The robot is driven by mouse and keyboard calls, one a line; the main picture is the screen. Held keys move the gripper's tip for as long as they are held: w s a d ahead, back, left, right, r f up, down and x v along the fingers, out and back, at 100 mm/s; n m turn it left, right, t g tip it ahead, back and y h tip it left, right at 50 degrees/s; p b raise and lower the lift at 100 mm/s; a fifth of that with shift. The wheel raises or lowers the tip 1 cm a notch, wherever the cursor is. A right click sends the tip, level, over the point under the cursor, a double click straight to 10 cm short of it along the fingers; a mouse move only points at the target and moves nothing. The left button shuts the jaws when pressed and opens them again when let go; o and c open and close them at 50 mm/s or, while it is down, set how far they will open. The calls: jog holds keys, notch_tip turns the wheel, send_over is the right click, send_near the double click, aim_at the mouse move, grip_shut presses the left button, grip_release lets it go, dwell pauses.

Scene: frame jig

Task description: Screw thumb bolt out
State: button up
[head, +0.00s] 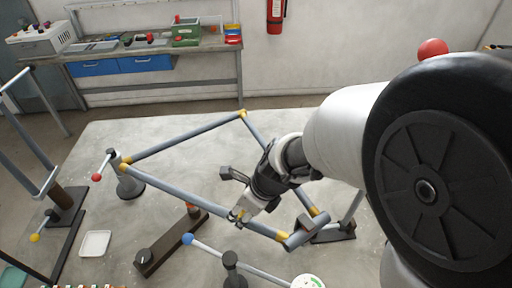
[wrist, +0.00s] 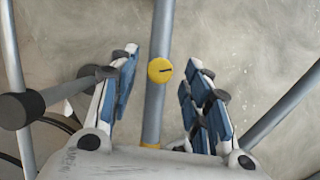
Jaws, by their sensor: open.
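My gripper (wrist: 161,66) is open, with one blue-padded finger on each side of the tube. The bolt head shows between the fingertips, and neither finger appears to touch it. In the head view my gripper (head: 238,215) is at the lower tube of the bicycle-like frame (head: 185,199). The bolt head cannot be told clearly there.
The frame has yellow joints, and a grey post (head: 130,185) stands at its left corner. A brown bar (head: 170,240) and a blue-tipped rod (head: 240,262) lie in front. A white tray (head: 95,243) is at left. A workbench (head: 150,48) stands behind.

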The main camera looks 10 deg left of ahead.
jog(key=shift+c, duration=0.5)
grip_shut()
